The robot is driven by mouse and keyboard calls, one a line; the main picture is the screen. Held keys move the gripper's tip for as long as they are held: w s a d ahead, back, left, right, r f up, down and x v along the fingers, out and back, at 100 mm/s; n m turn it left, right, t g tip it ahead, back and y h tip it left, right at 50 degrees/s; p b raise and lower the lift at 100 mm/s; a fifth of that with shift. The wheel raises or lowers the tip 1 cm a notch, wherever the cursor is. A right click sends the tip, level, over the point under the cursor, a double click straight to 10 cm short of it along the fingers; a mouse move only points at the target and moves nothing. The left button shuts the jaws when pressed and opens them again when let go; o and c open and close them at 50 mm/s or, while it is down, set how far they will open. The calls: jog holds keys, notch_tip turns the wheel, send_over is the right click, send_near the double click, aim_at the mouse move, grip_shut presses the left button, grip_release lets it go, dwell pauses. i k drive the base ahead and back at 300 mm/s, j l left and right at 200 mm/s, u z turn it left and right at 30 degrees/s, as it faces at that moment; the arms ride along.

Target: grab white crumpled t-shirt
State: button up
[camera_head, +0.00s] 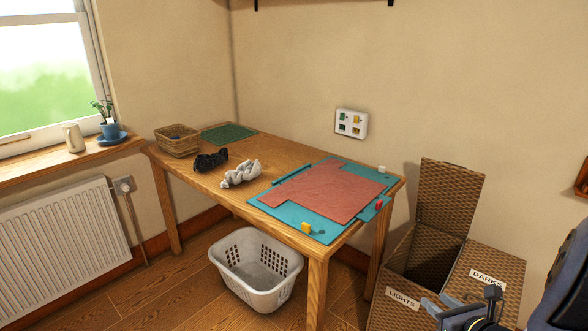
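The white crumpled t-shirt (241,174) lies bunched on the wooden table (290,158), near its front edge. A black crumpled cloth (211,161) lies just left of it. My gripper (490,300) is at the bottom right, in front of the wicker hampers and far from the t-shirt. Its fingers are dark and seen only in part, so I cannot tell whether it is open or shut.
A teal mat with a red cloth (335,189) covers the table's right side. A wicker basket (177,140) stands at the back left. Wicker hampers labelled LIGHTS (403,298) and DARKS (487,280) stand at right.

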aim_at(248, 170)
jog(key=i+j+z, duration=0.3)
jog(key=j+z, duration=0.3)
jog(key=j, duration=0.15)
jog(key=i+j+z, duration=0.25)
jog(key=j, duration=0.25)
jog(key=j+z, duration=0.6)
jog(key=j, duration=3.95)
jog(key=k, duration=0.05)
